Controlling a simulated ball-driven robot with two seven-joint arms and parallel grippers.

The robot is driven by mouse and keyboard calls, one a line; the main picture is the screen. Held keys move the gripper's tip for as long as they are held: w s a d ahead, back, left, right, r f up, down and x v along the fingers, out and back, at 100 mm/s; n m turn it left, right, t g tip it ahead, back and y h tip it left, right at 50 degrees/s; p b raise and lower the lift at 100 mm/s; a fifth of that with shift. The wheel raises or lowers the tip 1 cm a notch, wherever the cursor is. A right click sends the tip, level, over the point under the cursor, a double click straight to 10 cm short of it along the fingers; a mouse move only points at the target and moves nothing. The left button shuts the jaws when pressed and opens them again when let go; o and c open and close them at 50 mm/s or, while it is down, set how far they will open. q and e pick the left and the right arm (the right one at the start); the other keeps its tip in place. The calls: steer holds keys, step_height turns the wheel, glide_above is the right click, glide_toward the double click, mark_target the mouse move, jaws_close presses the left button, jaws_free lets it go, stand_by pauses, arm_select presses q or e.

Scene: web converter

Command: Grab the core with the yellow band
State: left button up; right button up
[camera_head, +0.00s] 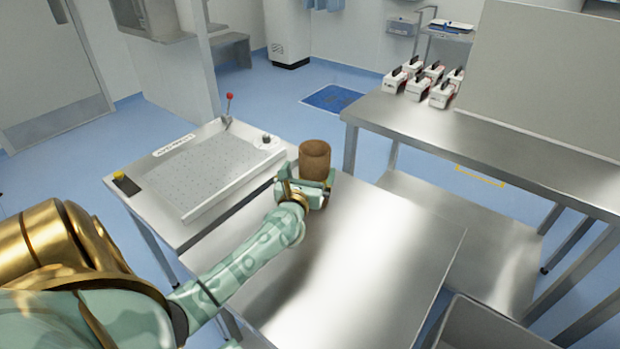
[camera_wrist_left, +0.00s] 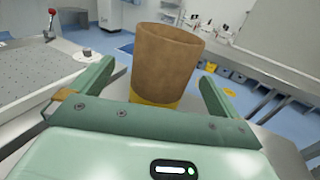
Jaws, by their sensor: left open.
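The core (camera_head: 314,160) is a brown cardboard tube standing upright at the far edge of the steel table (camera_head: 390,235). In the left wrist view the core (camera_wrist_left: 164,62) shows a yellow band (camera_wrist_left: 156,99) around its lower end. My left gripper (camera_head: 305,186) is at the near side of the core. In the left wrist view my left gripper (camera_wrist_left: 155,85) is open, with one finger on each side of the core and gaps between fingers and tube. The core's foot is hidden behind the gripper body. My right gripper is not in view.
A perforated panel (camera_head: 215,172) with a red-knobbed lever (camera_head: 228,107) lies left of the core. A steel bench (camera_head: 480,150) with several white-and-red boxes (camera_head: 441,94) stands at the right. A grey bin (camera_head: 480,325) is at the lower right. The table's front is clear.

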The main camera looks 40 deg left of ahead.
mark_target(318, 153)
arm_select(q)
steer(key=x, duration=0.1)
steer(key=b+x, duration=0.1)
steer(key=x, duration=0.2)
steer(key=shift+w+d, duration=0.1)
steer(key=shift+w, duration=0.7)
steer(key=shift+s+r, duration=0.1)
steer(key=shift+r, duration=0.05)
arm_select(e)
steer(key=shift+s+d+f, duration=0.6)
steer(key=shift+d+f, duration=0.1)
